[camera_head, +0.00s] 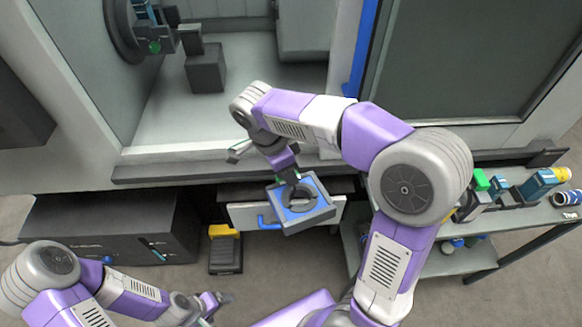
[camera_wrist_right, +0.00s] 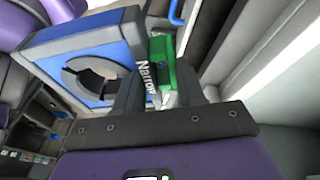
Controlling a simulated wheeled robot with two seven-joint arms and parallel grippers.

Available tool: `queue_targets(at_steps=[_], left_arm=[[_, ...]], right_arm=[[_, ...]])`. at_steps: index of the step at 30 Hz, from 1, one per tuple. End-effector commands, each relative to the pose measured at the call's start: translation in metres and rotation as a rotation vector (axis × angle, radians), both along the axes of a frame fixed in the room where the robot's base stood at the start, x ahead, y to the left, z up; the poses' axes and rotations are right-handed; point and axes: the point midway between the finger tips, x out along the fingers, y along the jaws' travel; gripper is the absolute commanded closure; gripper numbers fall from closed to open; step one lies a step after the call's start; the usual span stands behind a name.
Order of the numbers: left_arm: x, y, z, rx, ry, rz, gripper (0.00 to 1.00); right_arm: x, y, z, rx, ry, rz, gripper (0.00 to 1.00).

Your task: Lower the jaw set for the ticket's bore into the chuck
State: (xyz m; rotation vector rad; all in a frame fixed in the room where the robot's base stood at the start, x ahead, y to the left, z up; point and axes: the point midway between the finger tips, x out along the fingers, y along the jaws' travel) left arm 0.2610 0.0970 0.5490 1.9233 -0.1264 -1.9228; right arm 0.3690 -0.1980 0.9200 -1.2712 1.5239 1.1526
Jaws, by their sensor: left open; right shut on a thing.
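A chuck (camera_head: 125,30) sits on the machine's wall at the upper left, apart from the jaw set. My left gripper (camera_head: 214,301) is open and empty at the lower left. No ticket is readable.
A pale drawer (camera_head: 243,213) with a blue handle is behind the jaw set. A yellow and black pedal (camera_head: 225,255) stands on the floor. A cart (camera_head: 520,210) at the right carries several coloured pieces. A dark block (camera_head: 206,72) stands inside the machine.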

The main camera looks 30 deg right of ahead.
Motion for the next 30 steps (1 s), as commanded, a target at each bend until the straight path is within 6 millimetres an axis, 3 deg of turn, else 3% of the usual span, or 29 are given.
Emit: queue_targets(at_steps=[21, 30], left_arm=[[0.0, 0.0, 0.041, 0.0, 0.0, 0.0, 0.15], [0.0, 0.0, 0.044, 0.0, 0.0, 0.0, 0.15]], right_arm=[[0.0, 0.0, 0.044, 0.001, -0.001, 0.0, 1.0], [0.0, 0.0, 0.048, 0.0, 0.0, 0.0, 1.0]])
